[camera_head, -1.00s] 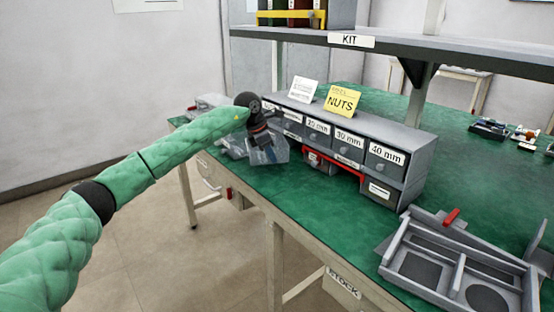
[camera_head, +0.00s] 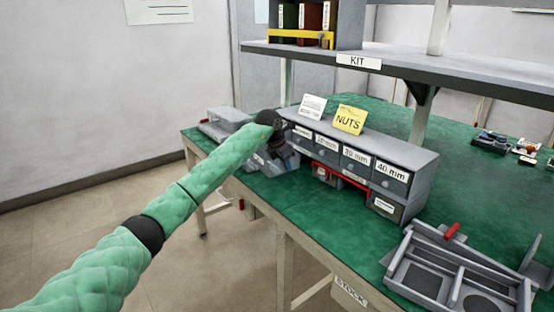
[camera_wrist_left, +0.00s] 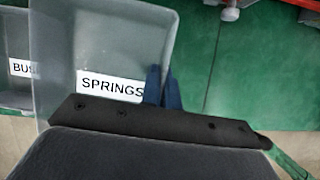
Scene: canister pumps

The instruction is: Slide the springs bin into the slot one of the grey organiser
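The springs bin, a translucent grey bin with a white SPRINGS label (camera_wrist_left: 110,87), fills the upper left of the left wrist view. My left gripper (camera_wrist_left: 163,88) has its blue fingers close together at the right end of the bin's labelled front and appears shut on it. In the head view my left gripper (camera_head: 280,152) is at the left end of the grey organiser (camera_head: 412,160), with the bin partly hidden beneath it. The organiser has a row of labelled drawers above lower openings; its left lower openings are hidden by my gripper. My right gripper is not in view.
A bin with a partly hidden label starting BUS (camera_wrist_left: 18,69) is left of the springs bin. Grey bins (camera_head: 228,118) stand at the bench's left end. A red frame (camera_head: 343,179) edges a lower opening. A grey compartment tray (camera_head: 418,282) lies front right; green bench between is clear.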

